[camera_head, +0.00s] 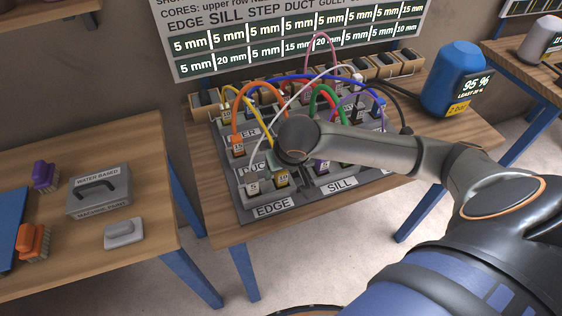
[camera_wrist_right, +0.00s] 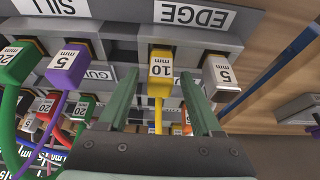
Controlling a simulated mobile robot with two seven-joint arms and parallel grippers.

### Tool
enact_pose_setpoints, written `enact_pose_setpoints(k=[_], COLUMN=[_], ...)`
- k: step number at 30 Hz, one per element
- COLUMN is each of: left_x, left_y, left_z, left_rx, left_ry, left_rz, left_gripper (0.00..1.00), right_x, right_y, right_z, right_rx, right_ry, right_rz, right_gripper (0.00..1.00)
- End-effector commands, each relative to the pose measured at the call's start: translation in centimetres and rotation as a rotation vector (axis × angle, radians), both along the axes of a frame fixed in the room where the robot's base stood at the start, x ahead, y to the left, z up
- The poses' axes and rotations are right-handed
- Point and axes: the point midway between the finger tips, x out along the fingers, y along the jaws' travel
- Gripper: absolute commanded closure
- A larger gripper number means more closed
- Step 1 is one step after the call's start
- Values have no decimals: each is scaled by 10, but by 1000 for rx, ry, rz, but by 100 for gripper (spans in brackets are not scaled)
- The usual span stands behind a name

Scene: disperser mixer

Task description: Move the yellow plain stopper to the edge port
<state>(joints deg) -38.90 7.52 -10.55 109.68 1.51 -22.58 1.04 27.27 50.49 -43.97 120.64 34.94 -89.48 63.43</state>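A yellow plug marked 10 mm (camera_wrist_right: 160,68) sits in the EDGE row of the board, and it also shows in the head view (camera_head: 282,178). A yellow stem or cord trails from it in the wrist view; I cannot tell if it is the plain stopper. My right gripper (camera_wrist_right: 159,85) is open, with one finger on each side of this yellow plug and gaps showing. A grey 5 mm plug (camera_wrist_right: 221,76) sits beside it, outside the fingers. The EDGE label (camera_head: 271,208) is at the board's front left. My left gripper is out of view.
Another yellow plug (camera_head: 227,116) with a yellow cord stands further back. Coloured cords arch over the board, and purple (camera_wrist_right: 64,66) and green plugs sit in the SILL row. A blue canister (camera_head: 455,80) stands at right. My right arm hides the board's middle.

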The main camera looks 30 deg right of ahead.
Motion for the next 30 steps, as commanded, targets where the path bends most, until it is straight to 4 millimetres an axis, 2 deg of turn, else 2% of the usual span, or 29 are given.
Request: enact_pose_setpoints(k=[8, 11, 14, 24, 30], left_x=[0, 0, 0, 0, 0], left_y=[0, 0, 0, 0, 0], left_z=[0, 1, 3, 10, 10], left_rx=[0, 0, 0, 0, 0], left_ry=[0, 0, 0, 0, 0], left_rz=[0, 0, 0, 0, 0], left_gripper=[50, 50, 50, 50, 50], right_x=[0, -2, -7, -34, -44], right_y=[0, 1, 2, 9, 11], right_z=[1, 7, 21, 88, 111], right_rx=[0, 1, 0, 2, 1], right_ry=[0, -1, -3, -5, -3], right_rz=[0, 0, 3, 1, 1], right_gripper=[31, 31, 31, 31, 31])
